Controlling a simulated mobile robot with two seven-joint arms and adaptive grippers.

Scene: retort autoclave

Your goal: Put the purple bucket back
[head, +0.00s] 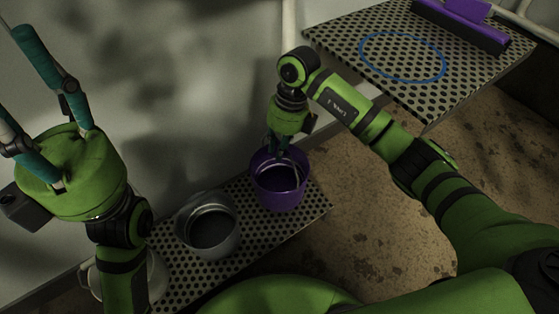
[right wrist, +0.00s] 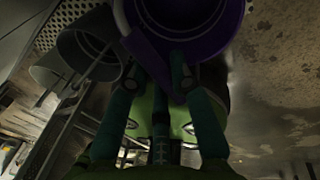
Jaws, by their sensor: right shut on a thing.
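The purple bucket (head: 279,194) is upright at the right end of the low perforated shelf (head: 310,205). I cannot tell whether it rests on the shelf or hangs just above it. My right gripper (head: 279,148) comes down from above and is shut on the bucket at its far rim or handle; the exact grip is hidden. In the right wrist view, the purple bucket (right wrist: 205,38) is at the top, against the teal fingers (right wrist: 165,80). My left gripper (head: 12,70) is at the far left, its teal fingers pointing up, spread and empty.
A grey bucket (head: 208,205) stands left of the purple one. A pale bucket (head: 157,275) is partly hidden behind my left arm. An upper perforated shelf (head: 400,95) bears a blue circle outline (head: 443,72) with nothing inside, and a purple-and-black tool (head: 460,25) behind it.

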